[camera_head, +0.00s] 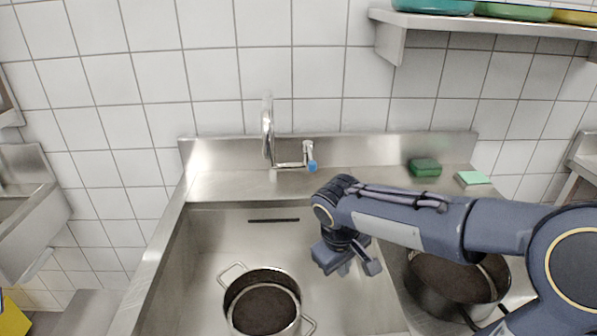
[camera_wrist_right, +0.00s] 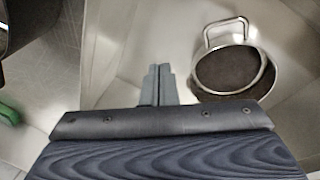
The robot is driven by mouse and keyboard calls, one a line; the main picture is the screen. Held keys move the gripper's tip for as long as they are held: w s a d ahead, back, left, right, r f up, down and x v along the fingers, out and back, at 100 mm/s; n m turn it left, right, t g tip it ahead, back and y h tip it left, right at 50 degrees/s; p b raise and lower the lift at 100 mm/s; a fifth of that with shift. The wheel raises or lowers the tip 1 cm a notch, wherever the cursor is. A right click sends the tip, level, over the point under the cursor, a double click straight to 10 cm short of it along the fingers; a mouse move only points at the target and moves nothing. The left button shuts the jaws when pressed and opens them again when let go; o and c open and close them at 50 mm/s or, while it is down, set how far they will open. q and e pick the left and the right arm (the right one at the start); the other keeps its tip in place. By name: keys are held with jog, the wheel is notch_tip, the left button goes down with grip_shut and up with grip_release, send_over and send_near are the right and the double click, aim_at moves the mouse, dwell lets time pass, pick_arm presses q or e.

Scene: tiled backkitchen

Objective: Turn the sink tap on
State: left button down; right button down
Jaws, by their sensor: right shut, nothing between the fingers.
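The sink tap stands at the back of the steel sink, against the tiled wall. Its curved spout (camera_head: 267,133) rises on the left, and its handle with a blue end (camera_head: 312,165) is on the right of the base. No water shows under the spout. My right gripper (camera_head: 358,268) is over the right part of the sink basin, in front of and below the handle, apart from it. In the right wrist view its fingers (camera_wrist_right: 158,84) are together with nothing between them. My left gripper is not in view.
A pot (camera_head: 262,300) sits in the sink basin, also seen in the right wrist view (camera_wrist_right: 232,62). Another pot (camera_head: 455,285) stands at right below my arm. Green sponges (camera_head: 425,168) lie on the back ledge. A shelf (camera_head: 480,24) overhangs at upper right.

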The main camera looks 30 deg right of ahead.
jog(key=w+d+n+h+b, duration=0.25)
jog(key=w+h, duration=0.75)
jog(key=w, duration=0.7)
jog(key=w+a+r+n+t+h+b, duration=0.2)
jog(key=w+a+r+t+h, duration=0.3)
jog(key=w+a, duration=0.4)
jog(key=shift+w+a+r+t+h, duration=0.15)
jog(key=shift+a+r+t+h, duration=0.1)
jog(key=shift+a+t+h, duration=0.3)
jog(key=shift+n, duration=0.25)
jog(key=p, duration=0.1)
send_near(310, 155)
jog(key=w+d, duration=0.1)
jog(key=w, duration=0.3)
jog(key=shift+s+d+r, duration=0.1)
jog(key=shift+s+d, duration=0.4)
jog(key=shift+d, duration=0.4)
jog(key=shift+s+d+r, duration=0.1)
jog(key=shift+s+d, duration=0.45)
jog(key=shift+d, duration=0.35)
